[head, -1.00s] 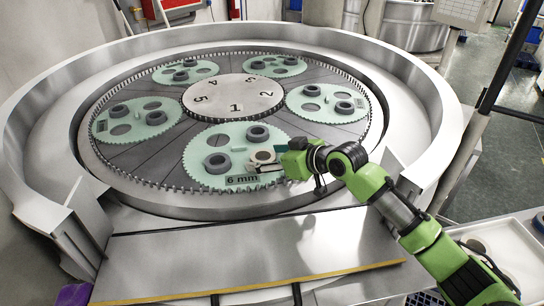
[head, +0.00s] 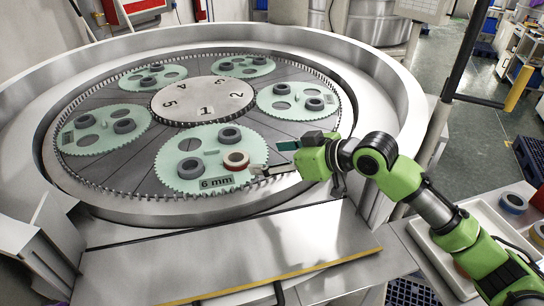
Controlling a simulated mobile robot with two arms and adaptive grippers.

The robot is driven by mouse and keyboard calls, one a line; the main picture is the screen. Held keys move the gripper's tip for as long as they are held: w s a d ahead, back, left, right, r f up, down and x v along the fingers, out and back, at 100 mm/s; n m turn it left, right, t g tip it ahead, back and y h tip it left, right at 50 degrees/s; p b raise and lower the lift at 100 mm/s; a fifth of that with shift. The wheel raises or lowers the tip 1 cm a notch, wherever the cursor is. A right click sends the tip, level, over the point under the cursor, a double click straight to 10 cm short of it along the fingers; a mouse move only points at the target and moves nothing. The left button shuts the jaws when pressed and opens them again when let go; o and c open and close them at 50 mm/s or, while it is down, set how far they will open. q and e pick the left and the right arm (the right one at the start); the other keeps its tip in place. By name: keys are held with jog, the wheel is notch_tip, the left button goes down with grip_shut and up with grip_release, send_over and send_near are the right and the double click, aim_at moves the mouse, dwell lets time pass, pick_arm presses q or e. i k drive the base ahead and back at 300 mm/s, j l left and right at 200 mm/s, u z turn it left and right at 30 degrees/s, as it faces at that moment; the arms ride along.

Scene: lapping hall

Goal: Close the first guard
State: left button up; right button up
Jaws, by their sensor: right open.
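A flat metal panel with a yellow front edge (head: 225,262) lies lowered across the gap in the front of the lapping machine's raised rim (head: 415,110). It looks like the guard, though no label on it shows. My right gripper (head: 258,171) is open and empty over the front right of the machine. Its fingertips are just right of a reddish-brown ring with a pale top (head: 236,160), apart from it. The ring sits in the green carrier labelled 6 mm (head: 187,185), beside two dark rings. My left gripper is not in view.
Several green carriers with dark rings lie around the numbered centre disc (head: 204,100). A dark post (head: 465,60) rises at the right. The panel's top is clear.

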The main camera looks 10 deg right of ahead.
aim_at(194, 266)
jog(key=k, duration=1.5)
